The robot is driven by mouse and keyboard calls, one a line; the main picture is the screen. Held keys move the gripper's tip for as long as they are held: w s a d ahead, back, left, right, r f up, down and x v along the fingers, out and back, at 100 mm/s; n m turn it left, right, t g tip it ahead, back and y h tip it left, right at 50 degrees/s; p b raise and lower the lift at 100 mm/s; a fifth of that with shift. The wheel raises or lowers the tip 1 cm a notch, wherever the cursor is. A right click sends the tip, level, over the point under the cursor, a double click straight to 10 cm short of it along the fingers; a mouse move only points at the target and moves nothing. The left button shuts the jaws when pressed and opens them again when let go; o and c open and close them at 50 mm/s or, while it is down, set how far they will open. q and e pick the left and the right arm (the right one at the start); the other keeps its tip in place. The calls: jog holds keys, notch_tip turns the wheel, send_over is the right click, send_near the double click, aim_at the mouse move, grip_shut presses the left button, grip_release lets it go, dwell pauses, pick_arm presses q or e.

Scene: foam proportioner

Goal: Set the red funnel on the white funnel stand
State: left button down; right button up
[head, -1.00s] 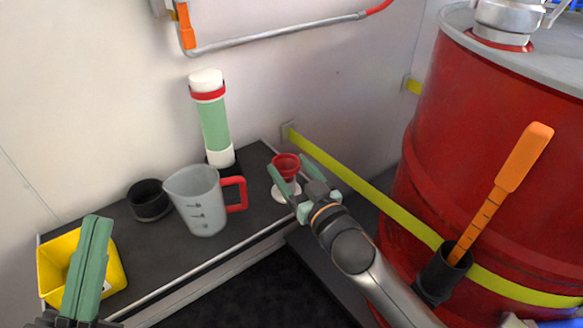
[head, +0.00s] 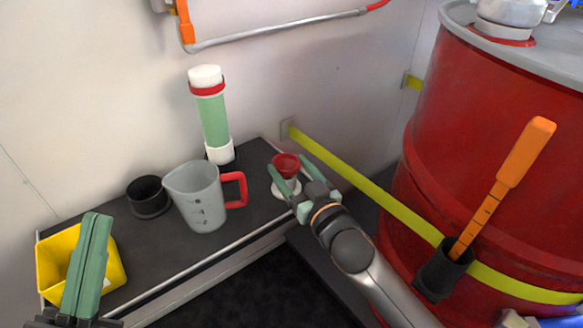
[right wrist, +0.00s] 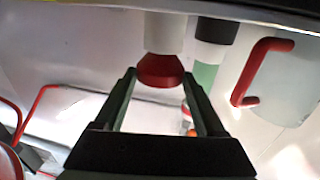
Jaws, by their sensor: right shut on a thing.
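The red funnel (head: 286,163) is upright, wide end up, at the right end of the dark shelf in the head view. My right gripper (head: 286,184) is shut on it; its fingers reach in from the right. The white funnel stand (head: 279,192) shows directly under the funnel, its round base on the shelf. The right wrist view looks inverted: the funnel (right wrist: 160,70) shows between the fingers (right wrist: 160,88), against the white stand (right wrist: 165,32). I cannot tell whether they touch. My left gripper (head: 96,222) looks shut and empty, in front of the yellow bin.
Left of the stand on the shelf (head: 160,245) are a measuring jug (head: 200,200) with a red handle, a green-and-white tube (head: 213,115), a black cup (head: 149,195) and a yellow bin (head: 112,270). A red drum (head: 465,130) with a yellow strap stands at right.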

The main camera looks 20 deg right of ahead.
jog(key=shift+f, duration=0.25)
jog(key=o, duration=1)
jog(key=shift+o, duration=0.2)
jog(key=shift+s+d+p, duration=0.15)
jog(key=shift+s+d, duration=0.05)
jog(key=shift+s, duration=0.75)
jog(key=shift+s+d+p, duration=0.15)
jog(key=shift+s, duration=0.75)
jog(key=shift+s+d+p, duration=0.15)
jog(key=shift+s+d, duration=0.05)
jog(key=shift+s, duration=0.75)
jog(key=shift+s+d, duration=0.25)
jog(key=shift+s, duration=1.1)
jog(key=shift+s+d, duration=0.2)
jog(key=shift+s, duration=1.1)
jog(key=shift+r, duration=0.1)
